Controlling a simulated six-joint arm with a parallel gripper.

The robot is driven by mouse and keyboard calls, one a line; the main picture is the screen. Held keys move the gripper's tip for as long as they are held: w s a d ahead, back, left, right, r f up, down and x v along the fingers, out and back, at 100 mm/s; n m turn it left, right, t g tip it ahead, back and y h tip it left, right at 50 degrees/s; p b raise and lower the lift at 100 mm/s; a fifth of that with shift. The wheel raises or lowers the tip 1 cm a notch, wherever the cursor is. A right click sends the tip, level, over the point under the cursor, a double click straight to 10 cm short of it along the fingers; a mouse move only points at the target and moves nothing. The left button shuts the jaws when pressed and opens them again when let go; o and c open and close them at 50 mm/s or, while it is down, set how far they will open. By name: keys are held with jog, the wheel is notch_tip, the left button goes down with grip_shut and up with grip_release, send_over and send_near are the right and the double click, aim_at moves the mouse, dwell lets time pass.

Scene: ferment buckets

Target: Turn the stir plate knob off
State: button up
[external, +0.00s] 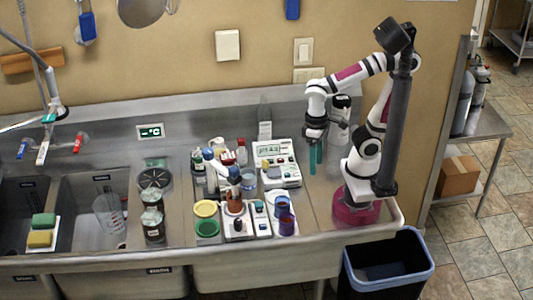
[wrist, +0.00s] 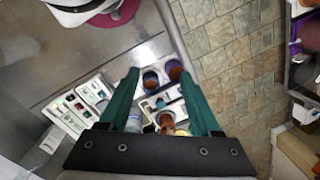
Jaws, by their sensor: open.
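The stir plate (external: 239,232) is a small white box near the front of the steel counter. An amber vessel (external: 235,206) stands on it, and a dark knob (external: 238,226) shows on its front part. I cannot read the knob's setting. My gripper (external: 314,158) hangs above the counter, to the right of and behind the stir plate, apart from it. In the wrist view its two teal fingers (wrist: 158,75) are spread with nothing held between them. The stir plate's knob cannot be made out there; the gripper body hides part of the bench items.
A white meter (external: 276,160) stands behind the stir plate. Yellow and green lids (external: 206,208) lie to its left, and blue and purple cups (external: 284,213) stand to its right. Bottles crowd behind it. The counter right of the cups is clear. A bin (external: 388,262) stands below.

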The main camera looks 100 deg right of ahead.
jog(key=w+m, duration=0.2)
jog(key=w, duration=1.2)
jog(key=m+h, duration=0.2)
send_over(238, 221)
notch_tip(238, 221, down, 4)
notch_tip(238, 221, down, 15)
jog(key=shift+s+r, duration=0.1)
jog(key=shift+r, duration=0.1)
jog(key=shift+f, duration=0.55)
grip_shut()
